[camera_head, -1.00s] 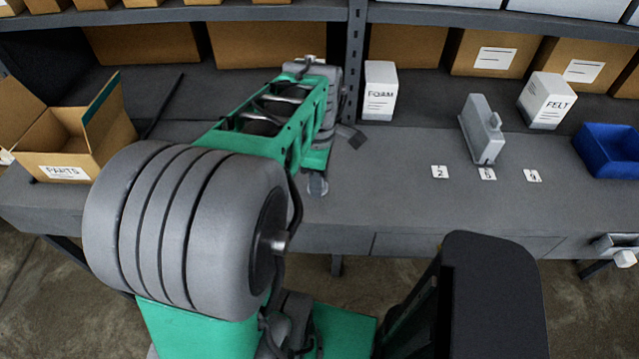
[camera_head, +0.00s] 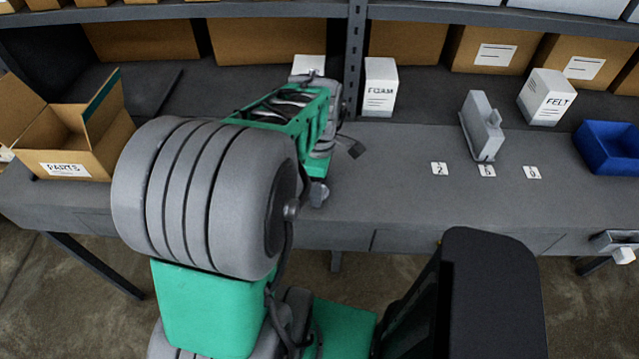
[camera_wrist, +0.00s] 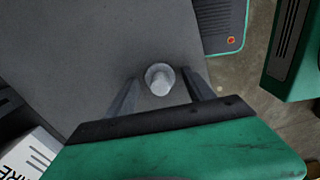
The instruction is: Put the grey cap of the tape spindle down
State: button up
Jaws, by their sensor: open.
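The grey cap, a small round piece with a knob, (camera_wrist: 160,76) shows in the wrist view against the grey bench top, near the bench's front edge. My gripper (camera_wrist: 161,84) is open, with one finger on each side of the cap and a visible gap to both. I cannot tell for sure whether the cap's underside rests on the bench. In the head view a small grey piece, likely the cap, (camera_head: 319,193) shows under the end of my arm, which hides most of the gripper. I cannot make out the tape spindle for certain.
A grey stand (camera_head: 482,125) is behind number cards (camera_head: 487,171) on the bench (camera_head: 400,205). FOAM (camera_head: 380,88) and FELT (camera_head: 546,98) boxes stand behind. A blue bin (camera_head: 608,148) is at right, an open PARTS carton (camera_head: 75,140) at left. The bench between gripper and cards is clear.

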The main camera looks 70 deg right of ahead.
notch_tip(320, 180, up, 12)
jog(key=w+a+f+t+h, duration=0.1)
jog(key=w+a, duration=0.5)
jog(key=w, duration=0.4)
jog(key=w+a, duration=0.6)
jog(key=w, duration=0.4)
jog(key=w+a+f+t, duration=0.1)
jog(key=w+a, duration=0.2)
jog(key=a, duration=0.8)
jog(key=w+a+f+t+y, duration=0.1)
jog(key=w+a, duration=0.3)
jog(key=a, duration=0.8)
jog(key=shift+f+m+t+b, duration=0.3)
jog(key=shift+f+t+b, duration=0.15)
jog(key=shift+f, duration=0.2)
jog(key=shift+d, duration=0.1)
